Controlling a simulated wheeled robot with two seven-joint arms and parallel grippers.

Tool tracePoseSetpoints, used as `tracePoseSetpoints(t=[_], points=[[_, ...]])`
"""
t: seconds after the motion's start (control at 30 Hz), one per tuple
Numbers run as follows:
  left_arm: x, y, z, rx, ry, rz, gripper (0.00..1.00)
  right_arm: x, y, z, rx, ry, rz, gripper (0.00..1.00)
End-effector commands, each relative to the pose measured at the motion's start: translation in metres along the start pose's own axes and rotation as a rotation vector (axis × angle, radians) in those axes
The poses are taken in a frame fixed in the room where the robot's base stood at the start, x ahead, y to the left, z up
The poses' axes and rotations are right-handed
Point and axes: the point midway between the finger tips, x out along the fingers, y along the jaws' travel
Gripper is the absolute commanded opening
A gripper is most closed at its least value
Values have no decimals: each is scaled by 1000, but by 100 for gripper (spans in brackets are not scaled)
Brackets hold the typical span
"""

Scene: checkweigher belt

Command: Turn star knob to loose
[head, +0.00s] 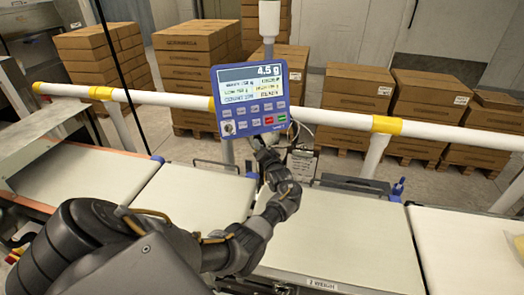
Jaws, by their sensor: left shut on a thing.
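My right gripper is not in view.
A white rail (338,119) with yellow bands runs behind the belts. A middle belt (197,194) and a pale weighing platform (345,245) lie below. A blue-handled part (397,188) stands at right. Carton stacks (190,75) fill the back.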

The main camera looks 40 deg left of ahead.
Motion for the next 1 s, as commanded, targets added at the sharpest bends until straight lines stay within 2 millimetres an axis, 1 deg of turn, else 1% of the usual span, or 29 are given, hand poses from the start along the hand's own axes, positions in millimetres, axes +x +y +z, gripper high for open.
tracePoseSetpoints(t=[0.03,0.2,0.5,0.7,1.0], points=[[0,2,2,-40,-1,1,15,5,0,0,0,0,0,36],[0,2,2,-174,-1,1,15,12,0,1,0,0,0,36],[0,1,1,-333,-1,1,15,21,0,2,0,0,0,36],[0,1,1,-381,-1,2,15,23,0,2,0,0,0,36],[0,0,0,-397,-1,2,15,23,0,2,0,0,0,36]])
